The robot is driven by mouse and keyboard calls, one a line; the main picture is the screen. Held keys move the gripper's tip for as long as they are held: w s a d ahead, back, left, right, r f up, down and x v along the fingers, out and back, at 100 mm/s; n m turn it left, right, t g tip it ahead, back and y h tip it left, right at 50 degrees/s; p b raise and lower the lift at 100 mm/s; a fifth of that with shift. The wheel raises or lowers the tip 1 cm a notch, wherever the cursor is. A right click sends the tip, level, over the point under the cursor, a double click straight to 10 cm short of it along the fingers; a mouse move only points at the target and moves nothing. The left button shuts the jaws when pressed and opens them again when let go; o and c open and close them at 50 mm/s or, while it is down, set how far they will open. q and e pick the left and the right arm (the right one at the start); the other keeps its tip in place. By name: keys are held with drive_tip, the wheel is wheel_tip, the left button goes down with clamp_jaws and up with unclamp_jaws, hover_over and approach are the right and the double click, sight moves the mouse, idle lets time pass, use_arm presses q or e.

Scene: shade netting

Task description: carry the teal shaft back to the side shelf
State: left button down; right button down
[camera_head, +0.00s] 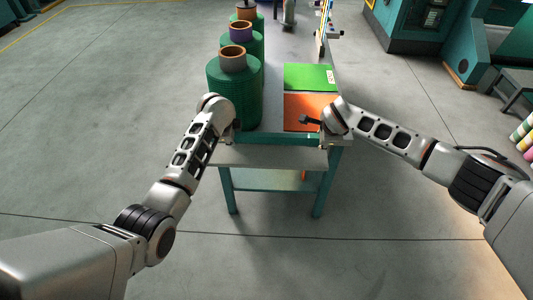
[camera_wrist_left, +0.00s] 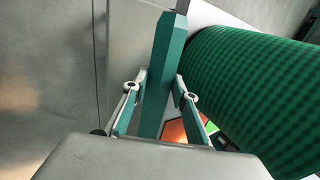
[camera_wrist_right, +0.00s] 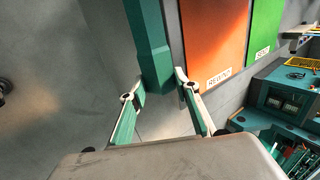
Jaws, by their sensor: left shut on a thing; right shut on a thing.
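The teal shaft (camera_head: 278,139) lies crosswise at the near edge of the table in the head view. My left gripper (camera_head: 234,138) is shut on its left end, and my right gripper (camera_head: 324,140) is shut on its right end. In the left wrist view the shaft (camera_wrist_left: 165,75) runs between the fingers of the left gripper (camera_wrist_left: 155,95). In the right wrist view the shaft (camera_wrist_right: 149,45) runs between the fingers of the right gripper (camera_wrist_right: 160,90). I cannot tell whether the shaft touches the tabletop. I cannot identify the side shelf for certain.
Several green netting rolls (camera_head: 234,95) stand along the table's left side, close to my left gripper. An orange panel (camera_head: 300,108) and a green panel (camera_head: 308,76) lie on the table (camera_head: 272,92). Teal machines (camera_head: 410,28) stand at the back right.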

sight(235, 149)
use_arm(q)
drive_tip(key=shift+w+f+b, duration=0.1)
drive_tip(key=shift+w+b, duration=0.05)
drive_tip(key=shift+b, duration=0.25)
use_arm(e)
drive_tip(key=shift+w+f, duration=0.1)
drive_tip(key=shift+f, duration=0.05)
